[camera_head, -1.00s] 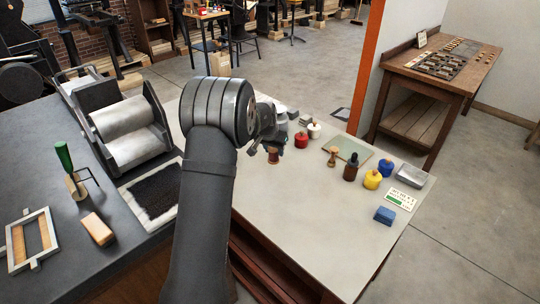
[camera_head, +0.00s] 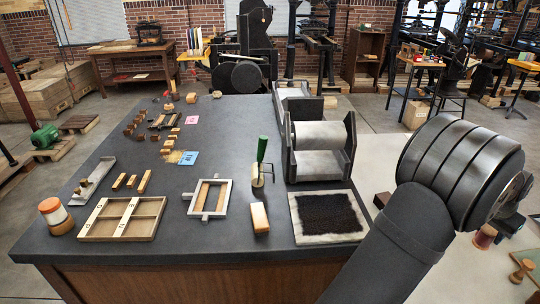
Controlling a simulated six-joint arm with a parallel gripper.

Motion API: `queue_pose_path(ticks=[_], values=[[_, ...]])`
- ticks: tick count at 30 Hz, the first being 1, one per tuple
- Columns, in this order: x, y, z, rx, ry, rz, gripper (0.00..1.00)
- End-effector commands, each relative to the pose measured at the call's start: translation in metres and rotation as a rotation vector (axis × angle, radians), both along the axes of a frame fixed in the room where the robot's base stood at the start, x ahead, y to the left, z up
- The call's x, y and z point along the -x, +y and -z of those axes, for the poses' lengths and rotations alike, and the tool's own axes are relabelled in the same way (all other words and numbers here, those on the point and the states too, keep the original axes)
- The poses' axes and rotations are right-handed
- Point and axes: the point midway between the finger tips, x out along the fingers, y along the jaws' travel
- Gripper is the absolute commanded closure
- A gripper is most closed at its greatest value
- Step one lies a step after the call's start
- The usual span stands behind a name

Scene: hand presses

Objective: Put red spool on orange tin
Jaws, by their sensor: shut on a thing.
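The red spool (camera_head: 485,237) shows at the right edge area, dark red between wood-coloured ends. My gripper (camera_head: 493,226) is shut on it; my own wrist hides much of the jaws. I cannot tell how high the spool is above the pale table. At the left corner of the dark table stands a small round orange-and-white thing (camera_head: 56,217) with an orange-brown top and orange base. I cannot tell whether it is one piece or a white-bodied thing standing on the orange tin.
A long tray (camera_head: 92,182), a divided wooden box (camera_head: 122,238), a frame (camera_head: 208,212), a green-handled tool (camera_head: 262,150), a wooden block (camera_head: 259,217) and an inked slab (camera_head: 297,219) occupy the front of the dark table.

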Motion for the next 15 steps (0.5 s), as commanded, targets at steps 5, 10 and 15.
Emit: queue_pose_path(ticks=[5,10,15], values=[[-0.001,-0.001,-0.093,0.01,-0.007,0.001,0.82],[-0.001,-0.001,-0.179,0.009,-0.006,0.0,0.82],[-0.001,-0.001,-0.229,0.004,-0.003,0.0,0.82]])
